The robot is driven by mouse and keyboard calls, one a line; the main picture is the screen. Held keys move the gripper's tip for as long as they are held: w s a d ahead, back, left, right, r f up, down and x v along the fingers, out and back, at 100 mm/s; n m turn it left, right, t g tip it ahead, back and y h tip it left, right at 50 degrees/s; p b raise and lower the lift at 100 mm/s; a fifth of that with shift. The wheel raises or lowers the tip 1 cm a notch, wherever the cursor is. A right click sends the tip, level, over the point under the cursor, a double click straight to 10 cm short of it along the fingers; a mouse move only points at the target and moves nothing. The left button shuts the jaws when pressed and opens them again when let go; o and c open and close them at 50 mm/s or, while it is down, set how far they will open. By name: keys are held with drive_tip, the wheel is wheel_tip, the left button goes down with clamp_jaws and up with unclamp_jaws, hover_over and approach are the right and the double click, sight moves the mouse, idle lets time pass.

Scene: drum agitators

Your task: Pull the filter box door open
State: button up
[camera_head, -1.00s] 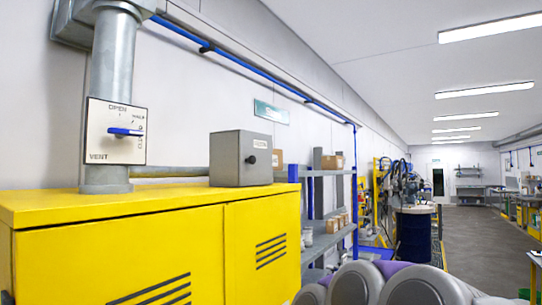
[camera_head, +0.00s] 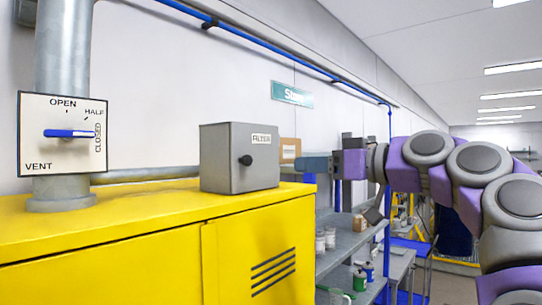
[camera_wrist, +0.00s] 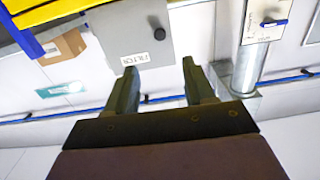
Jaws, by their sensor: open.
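The grey filter box (camera_head: 220,157) stands on top of the yellow cabinet, its door closed. The door (camera_head: 262,170) is the box's right-hand face, with a "FILTER" label and a round black knob (camera_head: 245,160) near its left edge. My gripper (camera_head: 304,164) is to the right of the box, pointing left at it, apart from the door. In the wrist view, the open, empty fingers (camera_wrist: 160,66) reach toward the upside-down door (camera_wrist: 128,30). The knob (camera_wrist: 159,34) lies beyond the fingertips, roughly between them in the picture.
A vent panel (camera_head: 62,134) with a blue lever is on the grey pipe left of the box. The yellow cabinet (camera_head: 120,255) fills the lower left. A cardboard box (camera_head: 290,150) and grey shelves (camera_head: 345,233) are behind my gripper.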

drive_tip(key=p, duration=0.3)
approach(249, 160)
drive_tip(key=w+a, duration=0.1)
drive_tip(key=w, duration=0.1)
drive_tip(key=x, duration=0.2)
drive_tip(key=p+x, duration=0.1)
drive_tip(key=x, duration=0.2)
drive_tip(key=s+a+p+x, duration=0.1)
drive_tip(key=x, duration=0.1)
drive_tip(key=shift+w+a, duration=0.1)
drive_tip(key=shift+a, duration=0.05)
drive_tip(key=shift+w+d, duration=0.1)
drive_tip(key=shift+d, duration=0.6)
drive_tip(key=c, duration=0.3)
drive_tip(key=shift+a, duration=0.4)
drive_tip(key=c, duration=0.3)
clamp_jaws()
